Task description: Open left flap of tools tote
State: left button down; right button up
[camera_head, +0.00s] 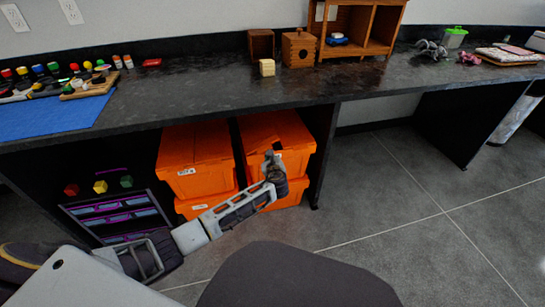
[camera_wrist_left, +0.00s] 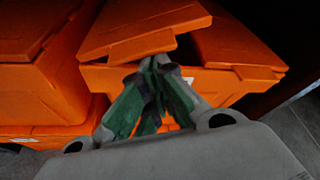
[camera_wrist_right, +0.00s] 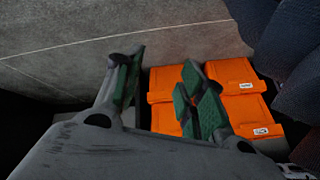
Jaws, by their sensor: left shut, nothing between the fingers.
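Orange lidded totes stand stacked in pairs under the counter. My left gripper (camera_head: 270,158) is at the front of the upper right tote (camera_head: 295,161), whose label is too small to read. In the left wrist view, that tote's left flap (camera_wrist_left: 140,22) is tilted, its edge raised above the right flap (camera_wrist_left: 232,52). The shut left fingertips (camera_wrist_left: 160,66) are at the flap's front lip; I cannot tell whether they touch it. My right gripper (camera_wrist_right: 165,58) is open and empty, away from the totes, and outside the head view.
The upper left tote (camera_head: 194,160) stands close beside. The dark counter (camera_head: 210,92) overhangs the totes, with a support panel (camera_head: 322,150) just right of them. A purple-trimmed drawer rack (camera_head: 115,215) stands left. The floor (camera_head: 400,190) at right is clear.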

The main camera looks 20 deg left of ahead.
aim_at(267, 144)
pick_arm(q)
jog(key=r+n, duration=0.1)
jog(key=a+r+n+t+h+p, duration=0.1)
jog(key=s+r+n+p, duration=0.1)
jog(key=r, duration=0.1)
jog(key=shift+a+n+t, duration=0.25)
jog(key=shift+n+t, duration=0.05)
pick_arm(e)
notch_tip(267, 144, up, 5)
jog(key=d+g, duration=0.1)
pick_arm(q)
jog(key=shift+s+a+r+n+h+b, duration=0.3)
jog(key=shift+a+r+n+b, duration=0.1)
jog(key=shift+n, duration=0.3)
jog(key=s+a+r+n+t+b, duration=0.1)
jog(key=n, duration=0.1)
jog(key=a+r+n+t+b, duration=0.1)
jog(key=b, duration=0.1)
jog(key=shift+s+a+r+n, duration=0.15)
jog(key=shift+s+a+n, duration=0.15)
jog(key=shift+s+n, duration=0.1)
pick_arm(e)
notch_tip(267, 144, down, 8)
jog(key=a+t, duration=0.1)
jog(key=shift+t, duration=0.4)
jog(key=shift+w+a, duration=0.1)
pick_arm(q)
jog(key=shift+w+d, duration=0.1)
jog(key=shift+w, duration=0.05)
